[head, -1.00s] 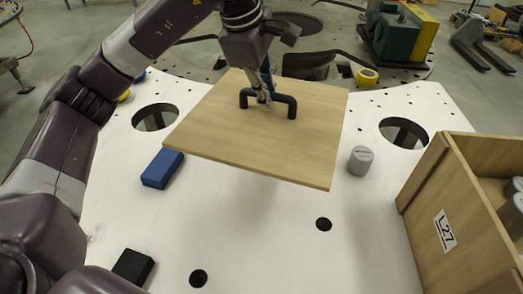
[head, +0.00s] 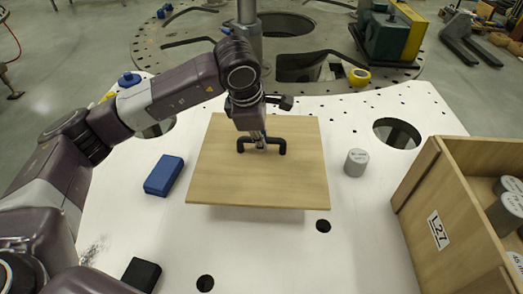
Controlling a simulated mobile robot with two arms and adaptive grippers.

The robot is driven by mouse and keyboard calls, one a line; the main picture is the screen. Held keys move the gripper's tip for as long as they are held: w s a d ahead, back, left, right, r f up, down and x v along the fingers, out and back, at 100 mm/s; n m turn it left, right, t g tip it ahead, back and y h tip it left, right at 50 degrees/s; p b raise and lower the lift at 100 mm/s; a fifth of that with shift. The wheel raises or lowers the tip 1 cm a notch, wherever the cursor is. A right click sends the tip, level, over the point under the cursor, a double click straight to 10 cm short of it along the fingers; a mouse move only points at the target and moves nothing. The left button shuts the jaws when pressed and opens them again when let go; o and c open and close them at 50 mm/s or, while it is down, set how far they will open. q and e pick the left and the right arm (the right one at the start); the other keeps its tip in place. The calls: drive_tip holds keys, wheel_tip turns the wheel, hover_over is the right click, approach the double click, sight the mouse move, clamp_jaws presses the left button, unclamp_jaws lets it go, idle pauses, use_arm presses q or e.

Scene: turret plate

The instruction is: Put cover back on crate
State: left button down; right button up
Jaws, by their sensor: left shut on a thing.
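The cover is a square wooden board (head: 258,183) with a black handle on top, in the middle of the head view. My left gripper (head: 260,143) is shut on the black handle (head: 281,147) from above. The board hangs roughly level a little above the white plate, with a shadow under its front edge. The wooden crate (head: 438,215), labelled L27, stands at the right with its top open. Grey cylinders (head: 507,212) show inside it. My right gripper is not in view.
A grey cylinder (head: 356,162) stands on the white plate (head: 290,262) between board and crate. A blue block (head: 163,175) and a black block (head: 141,274) lie at the left. The plate has round holes. A yellow tape roll (head: 360,77) lies behind.

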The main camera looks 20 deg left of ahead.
sight(261, 154)
use_arm(q)
drive_tip(key=shift+w+f+p, duration=0.1)
drive_tip(key=shift+f+p, duration=0.55)
drive_tip(key=shift+f, duration=2.1)
drive_tip(key=shift+f, duration=0.1)
drive_tip(key=c, duration=2.4)
unclamp_jaws()
drive_tip(key=shift+f, duration=0.15)
drive_tip(key=o, duration=0.5)
drive_tip(key=shift+c, duration=0.2)
